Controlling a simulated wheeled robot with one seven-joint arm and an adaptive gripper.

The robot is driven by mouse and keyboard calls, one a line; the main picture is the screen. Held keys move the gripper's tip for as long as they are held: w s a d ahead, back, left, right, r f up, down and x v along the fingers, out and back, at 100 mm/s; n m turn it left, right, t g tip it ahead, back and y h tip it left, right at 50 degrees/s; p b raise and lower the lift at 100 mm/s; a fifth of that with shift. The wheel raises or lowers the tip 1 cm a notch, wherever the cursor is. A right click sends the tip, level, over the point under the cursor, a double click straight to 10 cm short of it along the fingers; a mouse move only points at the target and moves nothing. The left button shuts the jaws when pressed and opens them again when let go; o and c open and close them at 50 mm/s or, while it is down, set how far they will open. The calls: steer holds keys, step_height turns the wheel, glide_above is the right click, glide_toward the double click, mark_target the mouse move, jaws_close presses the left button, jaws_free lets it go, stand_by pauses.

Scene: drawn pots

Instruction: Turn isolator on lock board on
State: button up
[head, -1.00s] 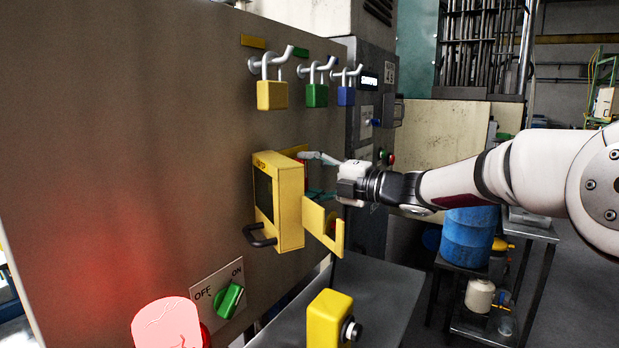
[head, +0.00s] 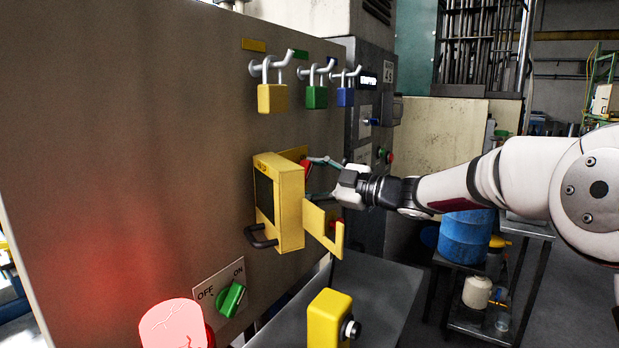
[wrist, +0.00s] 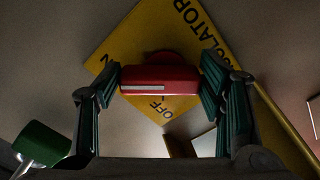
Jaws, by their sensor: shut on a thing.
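The isolator is a yellow plate on the lock board (head: 130,150). In the wrist view the plate (wrist: 215,45) is tilted and shows ISOLATOR, OFF and part of another label. Its red handle (wrist: 160,80) has a white stripe on its left half and lies level between my fingers. My gripper (wrist: 160,88) is shut on this handle, one finger at each end. In the head view my gripper (head: 315,178) reaches in from the right. A yellow box (head: 279,200) hides part of the plate there, and only a bit of the red handle (head: 306,169) shows.
Yellow (head: 272,98), green (head: 317,96) and blue (head: 346,96) padlocks hang above. A yellow bracket (head: 322,228) stands just below my gripper. A green OFF/ON switch (head: 231,299) and a red lamp (head: 172,325) are lower left. A grey shelf (head: 375,290) lies below.

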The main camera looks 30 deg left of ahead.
steer(key=shift+f+m, duration=0.15)
steer(key=shift+m, duration=0.35)
steer(key=o, duration=1.2)
steer(key=shift+d, duration=0.1)
steer(key=d, duration=0.8)
steer(key=s+d, duration=0.1)
steer(key=d, duration=0.3)
